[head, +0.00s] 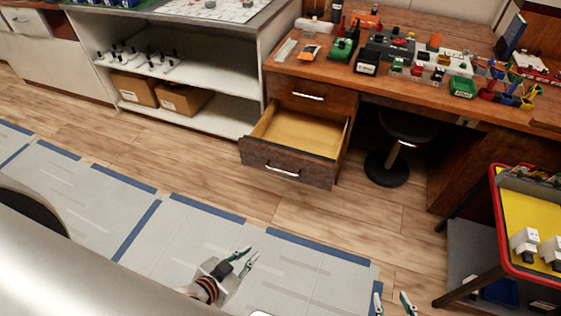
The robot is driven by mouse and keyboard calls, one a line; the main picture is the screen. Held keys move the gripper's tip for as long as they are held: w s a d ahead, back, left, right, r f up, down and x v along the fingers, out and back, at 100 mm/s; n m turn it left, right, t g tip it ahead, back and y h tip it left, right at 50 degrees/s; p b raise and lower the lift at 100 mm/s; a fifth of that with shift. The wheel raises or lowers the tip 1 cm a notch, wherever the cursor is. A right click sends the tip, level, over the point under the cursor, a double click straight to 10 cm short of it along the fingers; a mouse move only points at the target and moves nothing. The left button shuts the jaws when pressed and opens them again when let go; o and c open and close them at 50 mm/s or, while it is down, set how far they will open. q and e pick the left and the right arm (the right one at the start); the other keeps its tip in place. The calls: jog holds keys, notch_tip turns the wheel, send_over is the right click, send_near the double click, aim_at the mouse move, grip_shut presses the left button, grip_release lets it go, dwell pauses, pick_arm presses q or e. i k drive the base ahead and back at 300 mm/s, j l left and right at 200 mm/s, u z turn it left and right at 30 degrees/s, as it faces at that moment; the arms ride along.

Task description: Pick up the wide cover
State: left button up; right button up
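I cannot tell which object is the wide cover; several small parts on the wooden desk (345,75) are too small to make out. A pale flat strip (286,49) lies at the desk's left end, and a white block (313,26) lies behind it. My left gripper (249,254) is low in the picture, over the grey floor mats, with its two fingers apart and nothing between them. My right gripper (391,303) shows only its fingertips at the bottom edge, spread apart and empty. Both grippers are far from the desk.
An open, empty drawer (297,130) juts out from the desk. A black stool (386,167) stands under the desk. A white shelf unit (220,112) holds cardboard boxes. A red-rimmed yellow tray (520,215) is at the right. Wooden floor (215,168) lies clear between.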

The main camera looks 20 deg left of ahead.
aim_at(286, 49)
jog(key=k+l+z, duration=0.2)
jog(key=k, duration=0.45)
jog(key=j+z, duration=0.1)
jog(key=z, duration=1.4)
jog(key=j+z, duration=0.3)
jog(key=k+j+z, duration=0.15)
jog(key=j+z, duration=0.15)
jog(key=k+j, duration=0.1)
jog(key=j, duration=0.3)
jog(key=k+j, duration=0.15)
jog(key=j, duration=0.25)
jog(key=k+j, duration=0.1)
jog(key=j, duration=0.3)
jog(key=k+j, duration=0.1)
jog(key=j, duration=0.3)
jog(key=k+j, duration=0.15)
jog(key=j, duration=0.25)
jog(key=k+j, duration=0.1)
jog(key=j, duration=0.3)
jog(key=k+j, duration=0.1)
jog(key=j, duration=0.3)
